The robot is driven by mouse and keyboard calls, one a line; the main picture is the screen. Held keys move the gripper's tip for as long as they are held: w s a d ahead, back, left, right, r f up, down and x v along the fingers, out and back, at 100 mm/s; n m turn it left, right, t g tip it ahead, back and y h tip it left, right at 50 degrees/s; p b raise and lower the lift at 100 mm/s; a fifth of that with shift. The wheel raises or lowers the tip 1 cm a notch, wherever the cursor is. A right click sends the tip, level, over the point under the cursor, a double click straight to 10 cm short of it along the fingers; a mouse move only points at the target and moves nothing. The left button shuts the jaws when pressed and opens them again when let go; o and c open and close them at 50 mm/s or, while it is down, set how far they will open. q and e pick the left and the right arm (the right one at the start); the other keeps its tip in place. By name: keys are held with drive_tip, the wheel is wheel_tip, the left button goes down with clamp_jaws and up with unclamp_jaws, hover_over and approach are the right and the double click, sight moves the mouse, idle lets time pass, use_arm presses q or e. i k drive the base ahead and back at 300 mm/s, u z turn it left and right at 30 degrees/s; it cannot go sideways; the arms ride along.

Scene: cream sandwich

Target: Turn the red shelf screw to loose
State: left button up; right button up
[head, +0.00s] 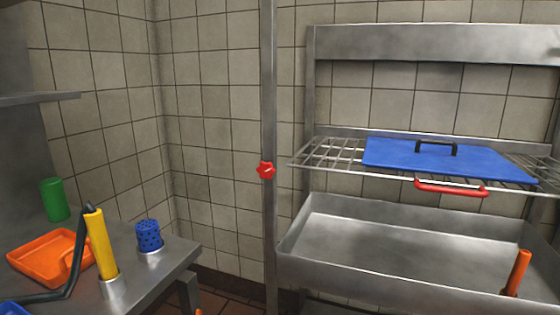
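The red shelf screw (265,170) is a small knob with a lobed edge on the upright metal post (269,80) near the middle of the head view. Right of it is a wire shelf (325,153) with a red handle (450,188) at its front. A blue board (400,157) with a black handle (436,147) lies on the shelf. I cannot tell from this view whether the screw is tight or loose. Neither of my grippers shows in the head view.
A deep metal basin (350,245) sits below the shelf, with an orange handle (517,272) at its right. At the left, a metal counter (180,262) holds an orange tray (45,262), a yellow cylinder (100,245), a blue perforated cup (148,235) and a green cup (54,199).

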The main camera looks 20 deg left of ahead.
sight(265, 170)
drive_tip(key=i, duration=0.75)
drive_tip(key=u, duration=2.3)
